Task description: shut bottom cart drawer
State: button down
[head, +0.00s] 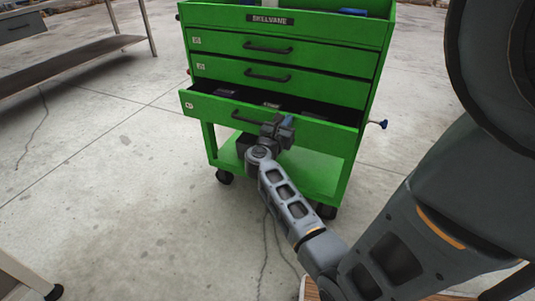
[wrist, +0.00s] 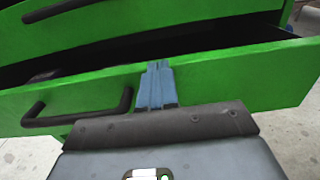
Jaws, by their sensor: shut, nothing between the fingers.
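The green cart (head: 285,65) stands ahead of me with three drawers. The bottom drawer (head: 335,135) is pulled partly out, with dark contents showing inside. The two drawers above it look shut. In the wrist view the bottom drawer's front (wrist: 230,83) crosses the picture, with a dark gap above it. Its black handle (wrist: 75,110) is to the left of my fingers. My gripper (wrist: 156,85) is shut and empty, its blue fingertips at the drawer front, right of the handle. I cannot tell if they touch it. In the head view my wrist hides part of the drawer front.
A green lower shelf (head: 315,178) lies under the drawers, and the cart stands on black casters. A grey table (head: 65,62) stands at the upper left. A blue-tipped knob (head: 382,124) sticks out right of the cart. The concrete floor left of the cart is clear.

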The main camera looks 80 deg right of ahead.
jog(key=b+x, duration=0.1)
jog(key=x, duration=0.6)
jog(key=shift+d, duration=0.1)
